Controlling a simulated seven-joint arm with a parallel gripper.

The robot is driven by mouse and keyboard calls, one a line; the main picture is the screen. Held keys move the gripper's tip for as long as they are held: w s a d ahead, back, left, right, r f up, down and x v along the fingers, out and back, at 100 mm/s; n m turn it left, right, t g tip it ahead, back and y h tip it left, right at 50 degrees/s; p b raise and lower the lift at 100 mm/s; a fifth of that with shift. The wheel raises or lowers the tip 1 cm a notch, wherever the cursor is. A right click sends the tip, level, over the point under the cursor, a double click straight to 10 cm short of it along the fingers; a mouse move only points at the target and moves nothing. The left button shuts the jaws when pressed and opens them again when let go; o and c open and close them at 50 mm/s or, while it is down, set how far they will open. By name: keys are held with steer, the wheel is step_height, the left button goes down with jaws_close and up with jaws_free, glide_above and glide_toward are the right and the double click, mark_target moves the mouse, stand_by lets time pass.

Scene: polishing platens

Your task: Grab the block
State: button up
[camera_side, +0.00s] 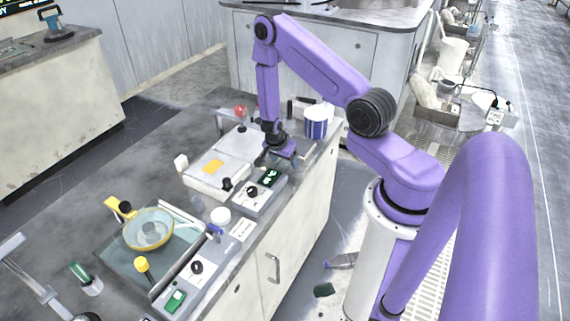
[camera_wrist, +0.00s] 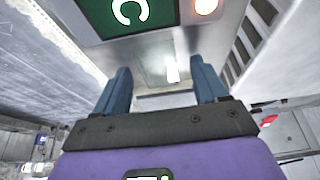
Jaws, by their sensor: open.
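My gripper (camera_side: 280,160) points down close above the right end of the grey polishing machine, beside its green-digit display. In the wrist view its two blue fingers (camera_wrist: 162,75) are spread apart with nothing held between them.
The display (camera_side: 269,178) and a black knob (camera_side: 252,191) are close to my gripper. A blue-and-white striped tub (camera_side: 316,122) stands behind it at right, and a red-topped item (camera_side: 240,112) behind at left. A yellowish bowl (camera_side: 149,228) sits on the nearer machine.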

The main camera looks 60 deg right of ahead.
steer(key=shift+c, duration=0.3)
steer(key=c, duration=1.1)
steer(key=shift+c, duration=0.2)
steer(key=shift+r, duration=0.15)
